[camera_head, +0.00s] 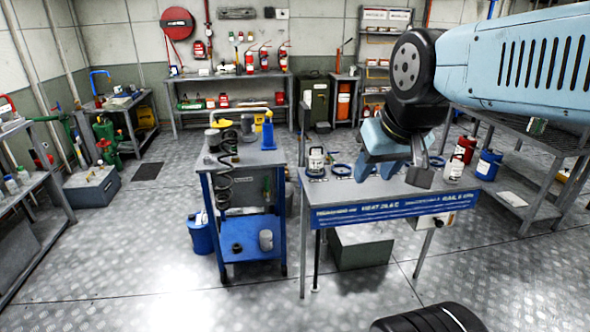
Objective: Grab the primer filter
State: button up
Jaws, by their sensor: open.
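A small white canister with dark markings (316,162) stands at the left end of the grey workbench (335,190) with the blue lettered front. A second white container (454,169) stands toward the bench's right end. I cannot tell for sure which of them is the primer filter. My gripper (405,174) is open, pointing down over the middle-right of this bench, between the two white containers. It appears empty and apart from both. My gripper and arm hide part of the bench top behind them.
Red (465,149) and blue (488,164) containers stand at the bench's right end. A blue cart (245,160) with hoses stands left. A dark tyre-like object (428,320) lies in front.

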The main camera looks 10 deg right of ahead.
aim_at(315, 159)
jog(key=z, duration=0.2)
jog(key=i, duration=0.85)
jog(key=u, duration=0.1)
